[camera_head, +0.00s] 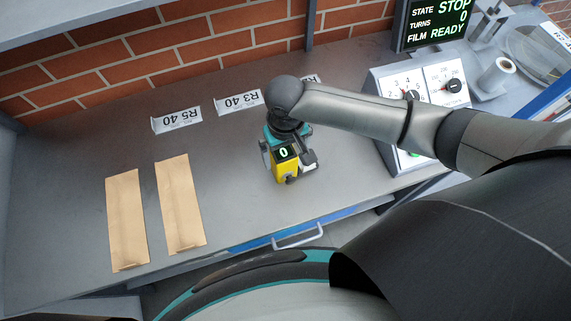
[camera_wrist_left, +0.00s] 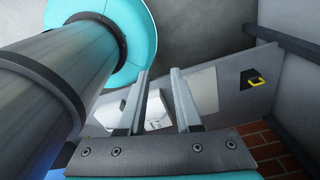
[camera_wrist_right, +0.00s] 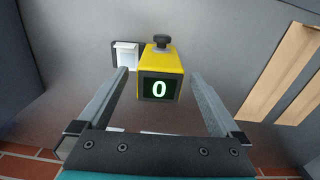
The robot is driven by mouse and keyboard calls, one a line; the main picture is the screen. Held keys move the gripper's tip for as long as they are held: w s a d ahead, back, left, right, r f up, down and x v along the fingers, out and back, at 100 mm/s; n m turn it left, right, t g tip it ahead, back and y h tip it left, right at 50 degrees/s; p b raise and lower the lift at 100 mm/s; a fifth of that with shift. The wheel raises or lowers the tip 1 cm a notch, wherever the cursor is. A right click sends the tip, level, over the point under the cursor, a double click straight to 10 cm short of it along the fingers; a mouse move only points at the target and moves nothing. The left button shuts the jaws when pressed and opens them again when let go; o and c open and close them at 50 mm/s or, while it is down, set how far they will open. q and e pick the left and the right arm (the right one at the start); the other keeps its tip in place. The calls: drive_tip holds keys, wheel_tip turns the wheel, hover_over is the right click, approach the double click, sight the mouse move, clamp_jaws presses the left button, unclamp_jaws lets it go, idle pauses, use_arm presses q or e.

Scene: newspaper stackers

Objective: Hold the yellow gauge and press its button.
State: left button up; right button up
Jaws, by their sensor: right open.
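The yellow gauge (camera_head: 285,171) stands on the grey bench, and its dark display reads 0. In the right wrist view, the gauge (camera_wrist_right: 163,60) has a black knob-like button (camera_wrist_right: 161,41) at its far end. My right gripper (camera_head: 287,155) is over the gauge from above. It is open, with one finger on each side of the gauge's display end and visible gaps to both. The right gripper's fingers (camera_wrist_right: 159,76) also show in its own wrist view. My left gripper (camera_wrist_left: 160,72) has its fingers apart and empty, away from the gauge, and is outside the head view.
A small white block (camera_wrist_right: 125,56) with a dark backing stands close beside the gauge. Two tan paper strips (camera_head: 125,220) (camera_head: 179,203) lie to the left. A dial panel (camera_head: 430,85) is at right.

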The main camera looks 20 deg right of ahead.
sight(286, 168)
wheel_tip(286, 168, down, 6)
drive_tip(key=shift+f+b, duration=0.15)
drive_tip(key=shift+b, duration=0.5)
use_arm(q)
drive_tip(key=shift+w+d+f, duration=0.1)
drive_tip(key=shift+w+f, duration=0.75)
drive_tip(key=shift+w, duration=0.15)
use_arm(e)
drive_tip(key=shift+f, duration=0.75)
use_arm(q)
drive_tip(key=shift+s, duration=0.15)
use_arm(e)
drive_tip(key=shift+c, duration=1.4)
clamp_jaws()
use_arm(q)
drive_tip(key=shift+s, duration=0.15)
clamp_jaws()
